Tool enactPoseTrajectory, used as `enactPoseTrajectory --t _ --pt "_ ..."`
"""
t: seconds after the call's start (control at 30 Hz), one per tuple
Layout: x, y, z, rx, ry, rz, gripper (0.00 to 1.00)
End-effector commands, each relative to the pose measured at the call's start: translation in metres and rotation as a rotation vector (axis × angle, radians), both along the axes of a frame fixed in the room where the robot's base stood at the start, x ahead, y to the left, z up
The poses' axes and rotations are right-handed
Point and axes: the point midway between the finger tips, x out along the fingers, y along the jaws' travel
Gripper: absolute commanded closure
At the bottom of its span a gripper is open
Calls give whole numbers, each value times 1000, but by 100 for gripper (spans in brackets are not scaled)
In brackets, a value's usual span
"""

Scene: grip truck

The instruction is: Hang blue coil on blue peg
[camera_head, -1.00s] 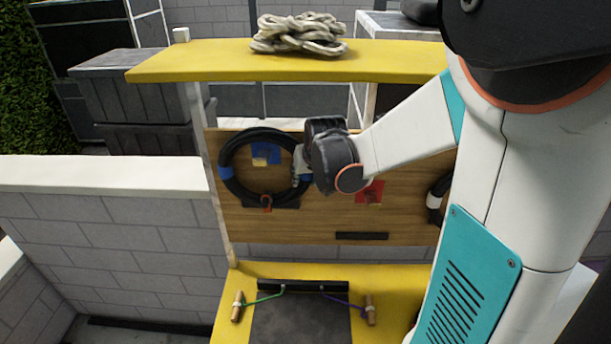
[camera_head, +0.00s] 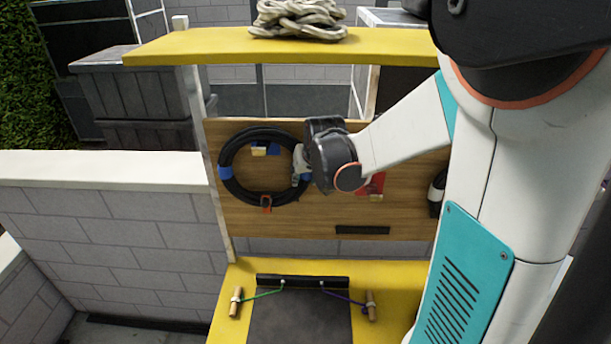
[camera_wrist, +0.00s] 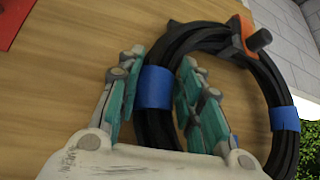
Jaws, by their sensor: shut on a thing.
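The blue coil is a black cable ring (camera_head: 228,160) with blue tape bands, held upright in front of the wooden board. My gripper (camera_head: 300,165) is shut on its right side. In the wrist view my gripper's teal-padded fingers (camera_wrist: 160,95) straddle a blue tape band on the coil (camera_wrist: 152,88). The blue peg's patch (camera_head: 273,148) shows inside the ring, near its upper part, with a pale piece on it. I cannot tell whether the ring touches the blue peg.
A red patch (camera_head: 376,182) and another dark coil (camera_head: 437,190) are to the right. A yellow shelf (camera_head: 200,48) is above, a yellow bench (camera_head: 395,290) below.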

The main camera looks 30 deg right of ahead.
Motion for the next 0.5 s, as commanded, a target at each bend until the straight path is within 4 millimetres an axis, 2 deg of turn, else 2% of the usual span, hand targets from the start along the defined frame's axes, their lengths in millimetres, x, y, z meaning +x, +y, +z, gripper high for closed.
enactPoseTrajectory --t 0.43,0.47,0.5 --pt "3 -4 1 -6 -7 -4 100" --pt "3 -4 1 -6 -7 -4 62" --pt "3 -4 1 -6 -7 -4 53"
